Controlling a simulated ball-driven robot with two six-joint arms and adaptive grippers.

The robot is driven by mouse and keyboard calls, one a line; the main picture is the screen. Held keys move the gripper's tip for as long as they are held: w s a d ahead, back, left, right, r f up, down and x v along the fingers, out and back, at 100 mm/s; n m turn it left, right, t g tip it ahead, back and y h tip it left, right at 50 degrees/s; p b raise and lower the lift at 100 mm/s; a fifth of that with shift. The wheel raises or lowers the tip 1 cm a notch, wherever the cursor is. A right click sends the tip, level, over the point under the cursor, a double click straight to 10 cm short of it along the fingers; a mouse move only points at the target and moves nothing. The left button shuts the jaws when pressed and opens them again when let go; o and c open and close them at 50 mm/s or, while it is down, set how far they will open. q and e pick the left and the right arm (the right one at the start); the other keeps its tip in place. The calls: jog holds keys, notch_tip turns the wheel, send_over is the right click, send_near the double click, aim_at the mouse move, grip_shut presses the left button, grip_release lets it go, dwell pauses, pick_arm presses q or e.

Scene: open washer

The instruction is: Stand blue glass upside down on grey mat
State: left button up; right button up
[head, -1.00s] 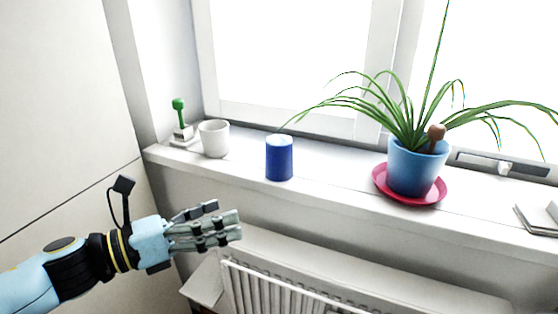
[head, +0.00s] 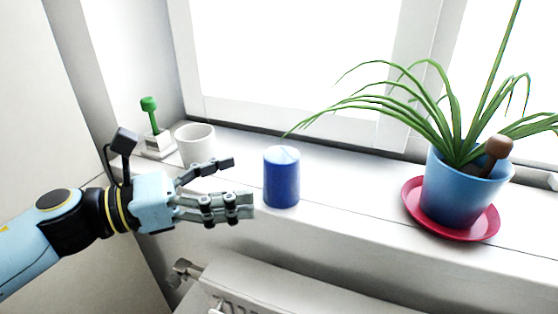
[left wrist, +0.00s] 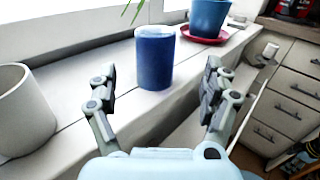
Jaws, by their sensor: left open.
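The blue glass (head: 281,178) stands on the white windowsill; it also shows in the left wrist view (left wrist: 154,58), ahead of the fingers. Whether its mouth is up or down is hard to tell. My left gripper (head: 243,184) is open and empty, just left of the glass in the head view and apart from it. In the left wrist view, the glass appears between the spread fingers of my left gripper (left wrist: 160,72), but farther away. I cannot make out a grey mat in either view. My right gripper is not in view.
A white cup (head: 195,142) and a green-knobbed object (head: 150,106) stand on the sill at left. A blue plant pot (head: 460,193) on a red saucer (head: 484,232) stands at right, leaves reaching towards the glass. A radiator (head: 270,285) is below. Sill between glass and saucer is clear.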

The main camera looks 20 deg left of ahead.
aim_at(264, 169)
pick_arm(q)
jog(key=x, duration=0.2)
jog(key=shift+w+d+r, duration=0.15)
jog(key=shift+w+d, duration=0.1)
jog(key=shift+d, duration=0.05)
jog(key=shift+w+d, duration=0.15)
jog(key=shift+w, duration=0.1)
jog(key=p+x, duration=0.1)
jog(key=x, duration=0.3)
jog(key=shift+w+r+p, duration=0.1)
jog(key=shift+w+p, duration=0.3)
jog(key=shift+w+d, duration=0.2)
jog(key=shift+d, duration=0.05)
jog(key=shift+c, duration=0.3)
jog(key=c, duration=1.3)
